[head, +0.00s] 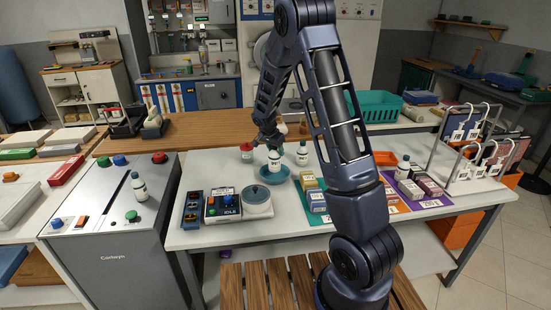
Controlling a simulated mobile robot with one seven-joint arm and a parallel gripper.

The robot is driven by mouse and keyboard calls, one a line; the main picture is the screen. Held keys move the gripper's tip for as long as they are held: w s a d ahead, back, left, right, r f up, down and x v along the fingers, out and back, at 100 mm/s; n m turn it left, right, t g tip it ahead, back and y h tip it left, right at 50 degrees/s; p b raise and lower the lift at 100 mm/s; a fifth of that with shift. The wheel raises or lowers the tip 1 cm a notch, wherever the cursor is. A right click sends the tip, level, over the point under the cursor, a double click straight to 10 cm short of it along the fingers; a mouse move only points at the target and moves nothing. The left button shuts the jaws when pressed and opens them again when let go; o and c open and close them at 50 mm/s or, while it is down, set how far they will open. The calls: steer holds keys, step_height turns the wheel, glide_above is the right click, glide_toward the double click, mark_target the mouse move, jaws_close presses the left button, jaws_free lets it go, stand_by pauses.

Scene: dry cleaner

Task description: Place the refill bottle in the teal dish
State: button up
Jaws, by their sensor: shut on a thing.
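The teal dish (285,178) sits on the white table near its middle. My gripper (271,146) points down above the dish and is shut on a white refill bottle (274,162) with a dark green top. The bottle is upright over the dish. I cannot tell whether its base touches the dish. Another similar bottle (302,153) stands just behind and to the right of the dish.
A grey round lidded pot (257,203) and a control box (222,206) stand in front of the dish. A red-topped jar (246,152) stands behind it. Small boxes (315,199) are to the right. A teal basket (375,107) stands at the back. Another bottle (139,187) stands on the grey machine.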

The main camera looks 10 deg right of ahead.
mark_target(276, 157)
steer(key=shift+f, duration=2.05)
steer(key=shift+f, duration=0.15)
steer(key=o, duration=1.5)
